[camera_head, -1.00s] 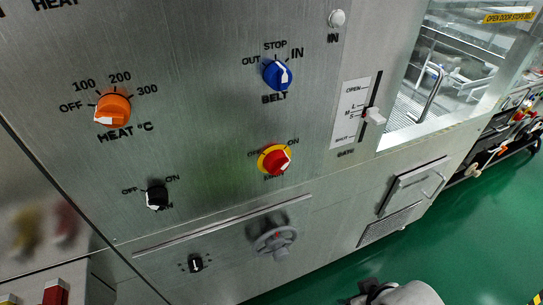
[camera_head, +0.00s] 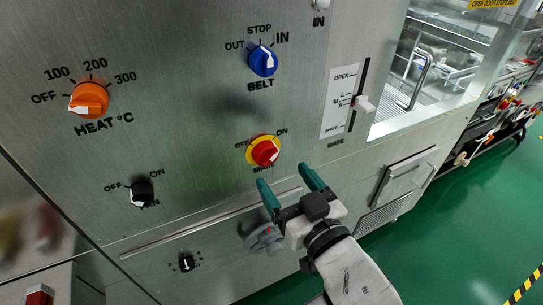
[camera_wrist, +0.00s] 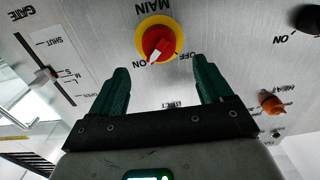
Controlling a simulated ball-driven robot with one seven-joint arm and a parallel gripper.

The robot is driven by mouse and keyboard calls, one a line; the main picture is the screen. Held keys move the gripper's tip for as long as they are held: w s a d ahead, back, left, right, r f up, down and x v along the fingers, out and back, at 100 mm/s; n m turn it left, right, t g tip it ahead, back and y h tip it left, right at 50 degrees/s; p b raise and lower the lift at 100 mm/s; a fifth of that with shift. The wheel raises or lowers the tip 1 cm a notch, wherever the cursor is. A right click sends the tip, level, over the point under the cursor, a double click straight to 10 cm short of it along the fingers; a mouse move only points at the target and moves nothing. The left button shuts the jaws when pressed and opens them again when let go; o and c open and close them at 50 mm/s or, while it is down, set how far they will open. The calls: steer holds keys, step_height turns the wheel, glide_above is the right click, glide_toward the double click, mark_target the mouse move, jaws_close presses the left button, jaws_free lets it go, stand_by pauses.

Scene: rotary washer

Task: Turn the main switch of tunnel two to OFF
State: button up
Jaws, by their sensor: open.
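The main switch (camera_head: 264,151) is a red knob on a yellow disc on the steel panel, with OFF at its left and ON at its upper right. In the wrist view the main switch (camera_wrist: 158,43) lies ahead, upside down, and its white mark points towards ON. My gripper (camera_head: 285,177) is open and empty, just below and right of the switch. Its teal fingers also show in the wrist view (camera_wrist: 161,70), spread either side of the switch's lower edge, apart from the knob. No tunnel number is readable.
The panel also bears an orange heat knob (camera_head: 89,99), a blue belt knob (camera_head: 263,61), a black knob (camera_head: 142,193) and a gate slider (camera_head: 362,104). Green floor lies open at right.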

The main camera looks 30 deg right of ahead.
mark_target(270, 159)
steer(key=w+p, duration=0.1)
steer(key=w, duration=0.5)
steer(key=shift+w, duration=0.3)
steer(key=shift+c, duration=0.4)
steer(key=c, duration=0.9)
